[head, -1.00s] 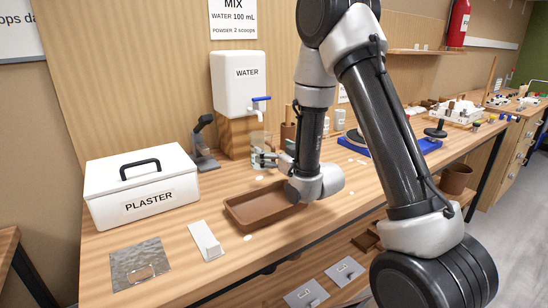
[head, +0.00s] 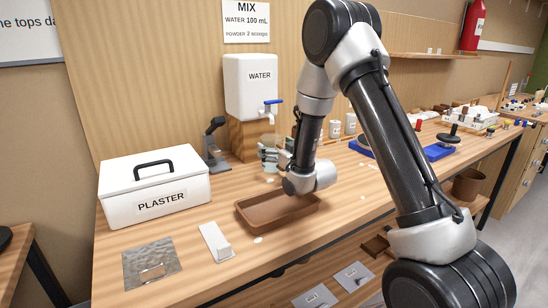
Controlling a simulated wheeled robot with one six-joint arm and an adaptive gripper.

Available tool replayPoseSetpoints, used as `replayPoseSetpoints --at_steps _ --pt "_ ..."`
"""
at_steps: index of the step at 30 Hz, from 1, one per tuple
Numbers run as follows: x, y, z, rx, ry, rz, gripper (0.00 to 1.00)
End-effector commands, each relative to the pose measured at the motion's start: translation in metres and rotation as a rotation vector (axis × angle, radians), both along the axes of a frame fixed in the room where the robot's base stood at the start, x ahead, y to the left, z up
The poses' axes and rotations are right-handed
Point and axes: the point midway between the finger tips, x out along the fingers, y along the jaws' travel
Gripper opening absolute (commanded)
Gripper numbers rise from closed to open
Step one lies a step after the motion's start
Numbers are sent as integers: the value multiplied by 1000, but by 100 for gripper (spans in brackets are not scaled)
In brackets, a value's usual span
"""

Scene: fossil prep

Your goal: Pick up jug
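A clear jug (head: 268,139) stands on the bench under the tap of the water tank (head: 250,85). It is faint, and its lower part is hidden by my gripper. My gripper (head: 269,156) is at the jug, its fingers reaching in from the right at about the jug's mid or lower height. It is too small and see-through to tell whether the fingers touch the jug or are closed on it.
A brown tray (head: 250,222) lies in front of my gripper. A white plaster box (head: 130,208) and a dark grey stand (head: 214,150) are to the left. White cups (head: 335,129) and a blue item (head: 437,151) are to the right.

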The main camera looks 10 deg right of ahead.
Motion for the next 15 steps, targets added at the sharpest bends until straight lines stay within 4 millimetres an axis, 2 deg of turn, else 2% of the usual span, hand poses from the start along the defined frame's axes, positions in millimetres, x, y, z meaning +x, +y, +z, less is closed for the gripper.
replayPoseSetpoints --at_steps 1,6,8,15 --pt "0 0 0 0 0 0 80" --pt "0 0 0 0 0 0 49" --pt "0 0 0 0 0 0 40" --pt "0 0 1 0 -1 0 40"
